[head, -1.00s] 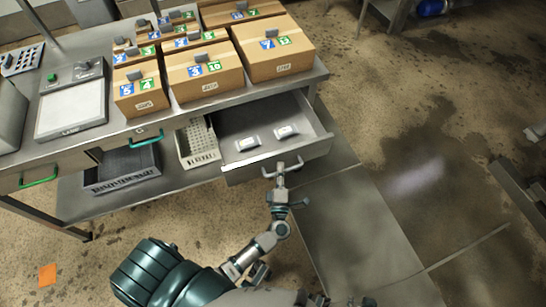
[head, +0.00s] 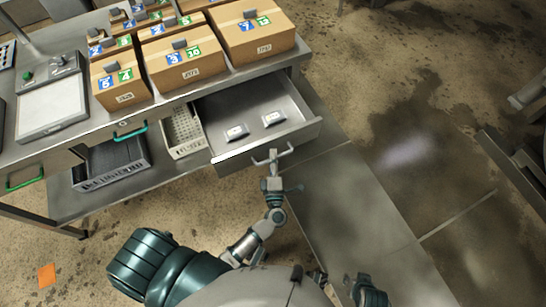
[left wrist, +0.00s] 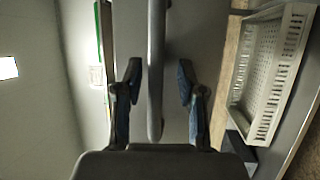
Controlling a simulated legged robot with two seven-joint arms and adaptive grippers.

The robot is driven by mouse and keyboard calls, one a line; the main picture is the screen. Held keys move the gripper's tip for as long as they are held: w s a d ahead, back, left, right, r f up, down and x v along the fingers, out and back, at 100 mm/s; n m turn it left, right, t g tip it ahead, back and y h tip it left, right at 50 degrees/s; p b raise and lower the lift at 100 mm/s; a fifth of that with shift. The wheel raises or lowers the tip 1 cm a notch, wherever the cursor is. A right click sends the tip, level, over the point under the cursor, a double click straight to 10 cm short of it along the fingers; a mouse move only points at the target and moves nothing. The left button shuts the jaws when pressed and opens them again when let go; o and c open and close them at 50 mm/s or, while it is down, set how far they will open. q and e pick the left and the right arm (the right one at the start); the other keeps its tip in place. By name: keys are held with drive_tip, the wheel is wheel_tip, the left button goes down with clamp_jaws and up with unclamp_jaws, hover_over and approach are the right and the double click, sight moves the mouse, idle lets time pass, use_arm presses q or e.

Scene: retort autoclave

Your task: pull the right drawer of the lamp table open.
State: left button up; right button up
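The right drawer (head: 230,153) of the lamp table (head: 70,143) stands well open, with two small white packets (head: 236,132) (head: 272,119) on its floor. Its grey bar handle (head: 262,161) is on the front face. My left gripper (head: 271,163) is at this handle, reaching from below in the head view. In the left wrist view the handle bar (left wrist: 155,65) runs between the two fingers of the left gripper (left wrist: 158,85). A gap shows on each side, so the fingers are open around the bar. My right gripper is not clearly seen.
Labelled cardboard boxes (head: 178,65) crowd the tabletop. A white basket (head: 184,130) and a dark crate (head: 110,165) sit left of the open drawer, the basket close beside it. Other drawers have green handles (head: 24,180). Floor in front is mostly clear.

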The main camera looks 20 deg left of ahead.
use_arm(q)
drive_tip(key=shift+s, duration=0.1)
drive_tip(key=shift+s, duration=0.2)
drive_tip(key=v, duration=1.1)
drive_tip(key=shift+d, duration=0.35)
drive_tip(key=shift+s+a+f, duration=0.1)
drive_tip(key=shift+f, duration=0.05)
